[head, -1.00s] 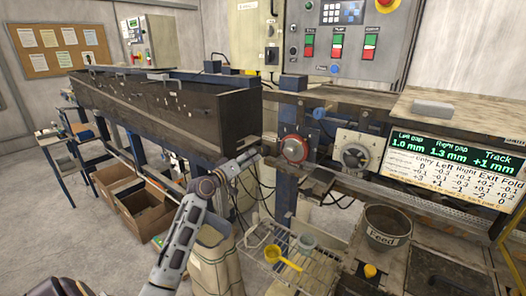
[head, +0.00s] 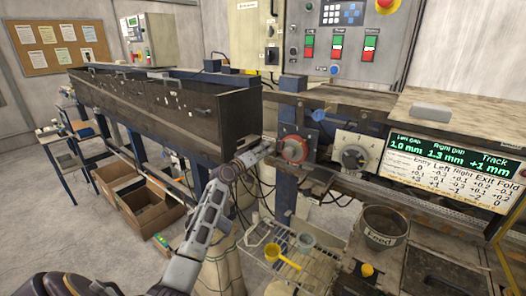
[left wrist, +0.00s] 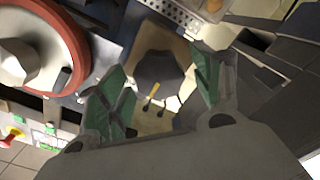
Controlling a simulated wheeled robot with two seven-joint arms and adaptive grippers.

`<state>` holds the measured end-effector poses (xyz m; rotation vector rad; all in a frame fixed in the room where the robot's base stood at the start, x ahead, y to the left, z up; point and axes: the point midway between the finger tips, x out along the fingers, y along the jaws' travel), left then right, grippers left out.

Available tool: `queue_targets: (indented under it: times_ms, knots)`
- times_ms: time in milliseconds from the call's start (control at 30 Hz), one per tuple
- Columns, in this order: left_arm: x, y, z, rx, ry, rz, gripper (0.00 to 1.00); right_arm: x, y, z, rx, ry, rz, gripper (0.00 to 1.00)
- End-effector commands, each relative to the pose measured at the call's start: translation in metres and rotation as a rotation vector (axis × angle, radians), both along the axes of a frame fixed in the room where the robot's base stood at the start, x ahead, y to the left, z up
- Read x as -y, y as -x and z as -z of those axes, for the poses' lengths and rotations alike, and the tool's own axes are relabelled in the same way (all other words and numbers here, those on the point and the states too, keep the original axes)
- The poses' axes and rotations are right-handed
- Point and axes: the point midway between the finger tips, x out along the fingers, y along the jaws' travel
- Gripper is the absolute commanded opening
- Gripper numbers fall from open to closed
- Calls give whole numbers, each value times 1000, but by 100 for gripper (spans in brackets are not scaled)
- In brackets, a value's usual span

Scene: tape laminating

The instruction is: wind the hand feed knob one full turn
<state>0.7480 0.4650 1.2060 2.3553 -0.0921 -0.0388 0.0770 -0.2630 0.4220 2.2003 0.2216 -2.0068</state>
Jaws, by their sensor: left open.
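A round red dial (head: 294,149) with a pale centre sits on a square plate on the machine front. Beside it to the right is a dark round knob (head: 354,156) on a white plate; I cannot read which is labelled hand feed. My left gripper (head: 267,148) is just left of the red dial and seems apart from it. In the left wrist view the open gripper (left wrist: 165,68) has green pads with no held object visible between them. The red-rimmed dial (left wrist: 75,45) lies at the upper left there, outside the fingers. My right gripper is not visible.
A long dark trough (head: 160,105) stands left of the dials. A display panel (head: 450,165) is at right. Below are a bucket (head: 384,228) marked Feed, a wire rack with a yellow scoop (head: 275,253), and cardboard boxes (head: 150,210) on the floor.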

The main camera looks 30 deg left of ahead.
Motion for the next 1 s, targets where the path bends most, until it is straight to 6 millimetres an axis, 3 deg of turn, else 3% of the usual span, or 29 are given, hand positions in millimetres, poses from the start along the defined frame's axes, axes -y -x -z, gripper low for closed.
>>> queue_targets:
  times_ms: [533,900,1000]
  knots:
    - [1,-10,0,1,1,-1,66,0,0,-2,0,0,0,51]
    - [1,-10,0,0,1,0,20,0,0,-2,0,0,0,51]
    - [1,-10,0,0,0,0,20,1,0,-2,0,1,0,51]
